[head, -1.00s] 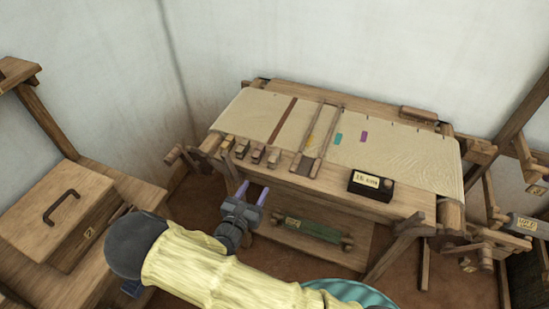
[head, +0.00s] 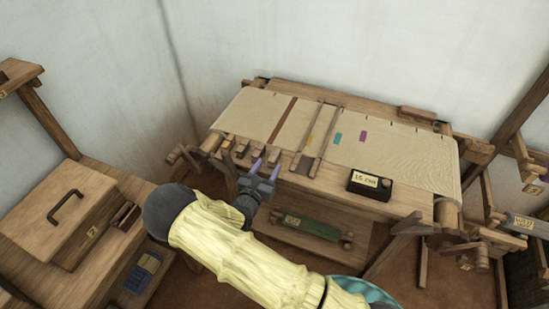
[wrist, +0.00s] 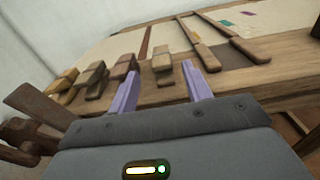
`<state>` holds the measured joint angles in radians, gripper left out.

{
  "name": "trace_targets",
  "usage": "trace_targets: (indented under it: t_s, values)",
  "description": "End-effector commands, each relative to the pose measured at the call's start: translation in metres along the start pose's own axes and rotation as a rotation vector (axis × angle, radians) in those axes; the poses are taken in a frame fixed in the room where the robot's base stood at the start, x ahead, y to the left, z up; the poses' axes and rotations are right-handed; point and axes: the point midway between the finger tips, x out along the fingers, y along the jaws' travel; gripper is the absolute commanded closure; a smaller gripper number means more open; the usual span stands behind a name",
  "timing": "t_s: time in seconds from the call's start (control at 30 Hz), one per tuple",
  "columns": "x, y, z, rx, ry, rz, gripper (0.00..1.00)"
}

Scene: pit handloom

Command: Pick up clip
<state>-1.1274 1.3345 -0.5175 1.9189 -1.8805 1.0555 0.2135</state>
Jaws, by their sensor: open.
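Several small wooden clips sit in a row on the front left edge of the loom (head: 330,190). The rightmost clip (head: 274,158) is partly hidden by my gripper in the head view. In the wrist view this clip (wrist: 162,66) lies beyond and between my fingertips, and another clip (wrist: 124,66) is just left of it. My gripper (head: 266,164) is open and empty, its two purple fingers pointing at the loom's front edge. In the wrist view the fingers (wrist: 160,74) are apart with nothing between them that I can see held.
Pale cloth (head: 400,163) covers the loom top. A black box with a label (head: 369,185) stands on the front beam to the right. A wooden chest (head: 62,215) stands at left. A green roller (head: 313,227) lies low below the loom's front.

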Motion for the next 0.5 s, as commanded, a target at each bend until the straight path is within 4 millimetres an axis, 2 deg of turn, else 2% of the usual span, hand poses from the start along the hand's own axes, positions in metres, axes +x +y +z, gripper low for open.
trace_targets:
  t_s: [0.3,0.5]
  values:
    - [0.043,-0.003,0.005,0.0,0.0,-0.002,0.51]
    - [0.048,-0.003,0.004,-0.001,0.0,-0.001,0.51]
